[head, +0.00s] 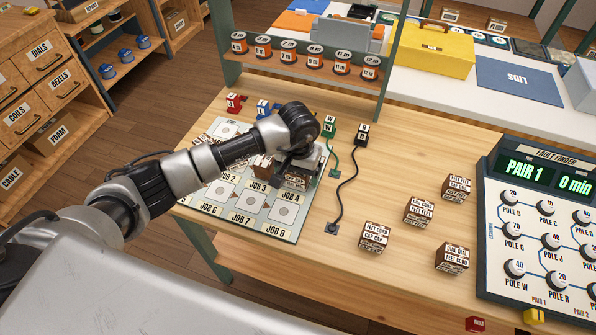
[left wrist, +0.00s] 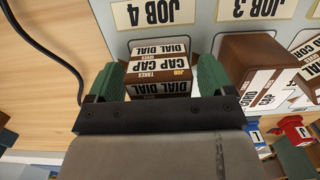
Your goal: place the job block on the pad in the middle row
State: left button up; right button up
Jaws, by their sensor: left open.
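My left gripper (head: 298,163) is over the right side of the job board (head: 232,215). Its green fingers (left wrist: 160,82) are open, one on each side of a brown block with white labels (left wrist: 160,78). The labels read "CAP CAP" and "DIAL DIAL". The block (head: 297,182) is beside the JOB 4 label, which shows just past it in the left wrist view (left wrist: 155,12). The gripper hides part of it. A second brown block (left wrist: 252,65) stands beside it near JOB 3. Bare pads (head: 248,203) show in the row labelled JOB 6 to JOB 8. My right gripper is not in view.
Several labelled blocks (head: 418,212) stand on the wooden table to the right. Black and green plugs with cords (head: 361,135) lie right of the board. The fault finder panel (head: 540,230) fills the right edge.

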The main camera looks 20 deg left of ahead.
pick_arm(q)
notch_tip(320, 180, up, 11)
jog(key=shift+b, duration=1.15)
jog(key=shift+r, duration=0.55)
